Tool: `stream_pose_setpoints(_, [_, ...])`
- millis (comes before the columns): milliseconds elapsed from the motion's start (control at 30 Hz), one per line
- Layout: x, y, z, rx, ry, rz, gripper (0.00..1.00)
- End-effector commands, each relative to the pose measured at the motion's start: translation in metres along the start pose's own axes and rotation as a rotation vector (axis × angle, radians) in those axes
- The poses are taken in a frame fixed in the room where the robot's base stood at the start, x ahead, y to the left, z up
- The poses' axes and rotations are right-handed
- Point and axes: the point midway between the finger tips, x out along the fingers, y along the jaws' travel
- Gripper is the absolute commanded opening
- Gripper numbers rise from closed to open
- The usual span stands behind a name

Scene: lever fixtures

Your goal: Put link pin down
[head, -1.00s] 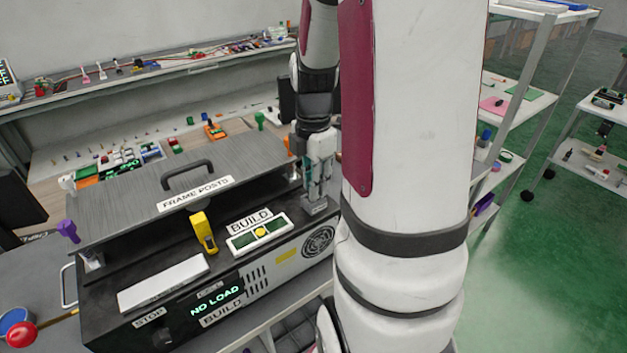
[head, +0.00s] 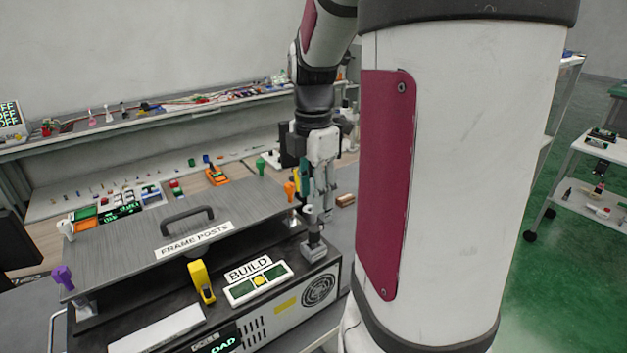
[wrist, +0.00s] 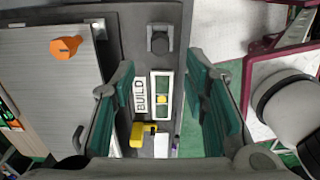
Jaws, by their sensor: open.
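No part in view is labelled as a link pin. A grey upright lever with a rounded top stands in a bracket (head: 314,246) at the machine's right corner. The wrist view shows this dark knob and grey bracket (wrist: 160,40) from above, beyond my fingertips. My gripper (head: 323,203) is just behind and above the lever. It is open, with its two green-padded fingers (wrist: 161,68) apart and nothing between them. I cannot tell from the head view whether a finger touches the lever.
An orange knob (head: 290,190) and a purple knob (head: 62,277) stand at the lid's sides. A cluttered bench lies behind.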

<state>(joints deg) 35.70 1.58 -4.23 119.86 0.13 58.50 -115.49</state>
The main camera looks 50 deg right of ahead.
Motion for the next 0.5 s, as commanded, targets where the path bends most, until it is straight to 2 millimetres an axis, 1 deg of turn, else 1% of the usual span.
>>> stream_pose_setpoints(33, [-0.008,0.001,0.0,0.0,-0.002,0.004,0.41])
stream_pose_setpoints(100, [-0.016,0.001,0.0,0.0,-0.001,0.003,0.41])
stream_pose_setpoints(200, [-0.024,0.0,0.0,0.0,-0.001,0.001,0.41])
stream_pose_setpoints(367, [-0.028,0.0,-0.001,0.003,0.0,0.001,0.41])
stream_pose_setpoints(467, [-0.031,-0.001,-0.008,0.03,-0.004,0.014,0.41])
stream_pose_setpoints(500, [-0.033,-0.001,-0.014,0.052,-0.006,0.023,0.41])
